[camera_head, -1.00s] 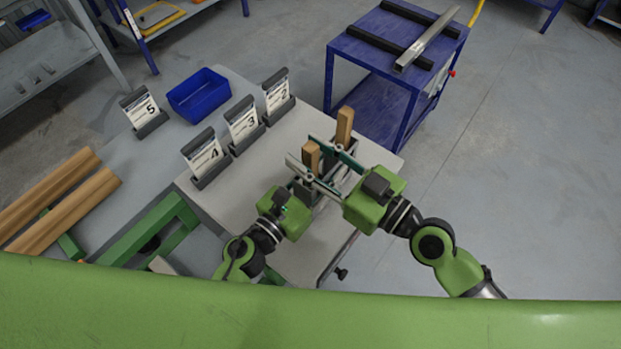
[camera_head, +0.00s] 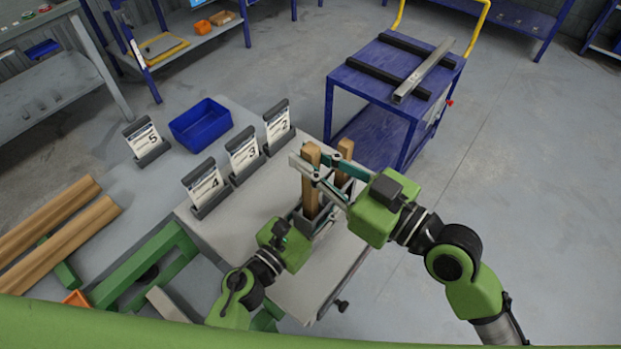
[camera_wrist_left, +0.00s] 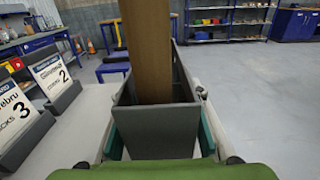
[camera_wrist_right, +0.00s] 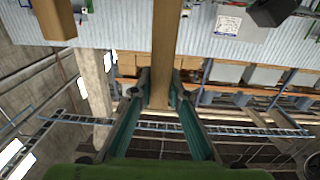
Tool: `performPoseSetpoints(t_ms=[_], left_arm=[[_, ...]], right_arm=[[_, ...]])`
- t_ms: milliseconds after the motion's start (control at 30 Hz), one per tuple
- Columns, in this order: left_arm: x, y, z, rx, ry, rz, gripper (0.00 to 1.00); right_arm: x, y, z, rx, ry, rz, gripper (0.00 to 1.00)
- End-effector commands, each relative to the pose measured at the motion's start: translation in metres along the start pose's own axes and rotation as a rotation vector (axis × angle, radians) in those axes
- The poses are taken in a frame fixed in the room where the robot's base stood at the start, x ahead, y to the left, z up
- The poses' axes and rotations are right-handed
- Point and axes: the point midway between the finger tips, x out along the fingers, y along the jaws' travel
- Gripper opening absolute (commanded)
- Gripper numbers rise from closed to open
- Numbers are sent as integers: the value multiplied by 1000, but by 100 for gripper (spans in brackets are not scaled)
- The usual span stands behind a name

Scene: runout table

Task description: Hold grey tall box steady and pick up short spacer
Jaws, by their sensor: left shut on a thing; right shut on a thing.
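The short spacer (camera_head: 311,190), a wooden bar, stands upright at the grey tall box (camera_head: 304,224). My right gripper (camera_head: 314,165) is shut on the spacer's upper part, and the spacer (camera_wrist_right: 164,50) shows between its fingers in the right wrist view. My left gripper (camera_head: 312,218) is shut on the grey box, low down. In the left wrist view the open-topped box (camera_wrist_left: 155,130) sits between the fingers, with a wooden bar (camera_wrist_left: 148,55) rising from it. The bar's lower end is hidden behind the box's front wall.
A second wooden bar (camera_head: 345,150) stands just behind. A blue trolley (camera_head: 365,85) stands behind. Open floor lies to the right.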

Motion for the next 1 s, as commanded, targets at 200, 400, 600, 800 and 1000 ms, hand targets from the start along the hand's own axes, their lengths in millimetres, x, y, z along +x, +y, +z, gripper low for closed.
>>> performPoseSetpoints(t_ms=[200, 400, 600, 800, 1000], left_arm=[[0, 0, 1, 0, -1, 0, 9], [0, 0, 1, 0, -1, 0, 9], [0, 0, 1, 0, -1, 0, 9], [0, 0, 1, 0, -1, 0, 9], [0, 0, 0, 0, -1, 0, 54]], right_arm=[[0, 1, -63, -9, 8, 1, 0], [0, 0, -92, -4, 2, 0, 0], [0, 0, -102, 0, 0, 1, 0], [0, 0, -102, 1, -1, 1, 0], [0, 0, -102, 1, -1, 1, 0]])
